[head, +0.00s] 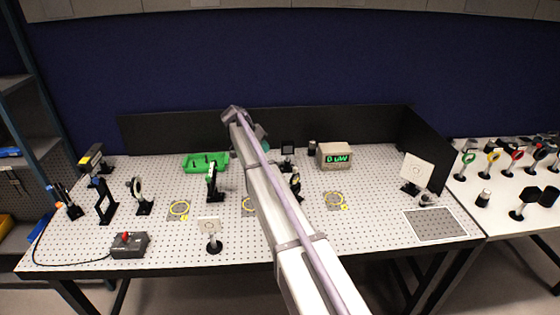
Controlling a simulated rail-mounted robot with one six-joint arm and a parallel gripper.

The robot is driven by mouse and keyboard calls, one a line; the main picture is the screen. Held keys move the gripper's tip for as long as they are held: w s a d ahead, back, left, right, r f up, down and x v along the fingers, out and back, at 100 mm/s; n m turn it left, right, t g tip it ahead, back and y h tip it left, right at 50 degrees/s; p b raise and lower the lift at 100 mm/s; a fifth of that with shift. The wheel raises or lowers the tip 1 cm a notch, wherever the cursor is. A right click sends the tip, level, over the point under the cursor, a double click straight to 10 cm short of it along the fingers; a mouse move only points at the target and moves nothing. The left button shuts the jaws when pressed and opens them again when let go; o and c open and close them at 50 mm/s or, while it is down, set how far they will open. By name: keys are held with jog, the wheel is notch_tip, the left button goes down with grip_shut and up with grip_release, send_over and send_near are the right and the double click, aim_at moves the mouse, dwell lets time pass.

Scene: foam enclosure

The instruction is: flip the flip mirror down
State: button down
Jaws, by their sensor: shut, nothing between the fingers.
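I cannot tell for sure which mount is the flip mirror. A black upright mount with a small green part at its top (212,182) stands left of my arm, in front of the green tray. Another dark mount (296,184) stands just right of my arm and is partly hidden by it. My arm crosses the middle of the head view, from the bottom right up to the centre. My gripper cannot be made out; the arm hides that area.
The perforated table holds a green tray (205,162), a meter with a green display (334,155), a grey box with a red button (130,245), a white card on a post (210,231) and a white plate (416,171). Black panels (180,132) close the back and right.

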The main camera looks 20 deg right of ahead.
jog(key=b, duration=0.8)
send_near(295, 178)
jog(key=w+d+f, duration=0.1)
jog(key=w+f, duration=0.3)
jog(key=s+d, duration=0.1)
jog(key=s+d+r+p, duration=0.1)
jog(key=shift+s+d+r, duration=0.2)
jog(key=shift+s+d, duration=0.05)
jog(key=shift+d, duration=0.1)
jog(key=shift+s+a, duration=0.1)
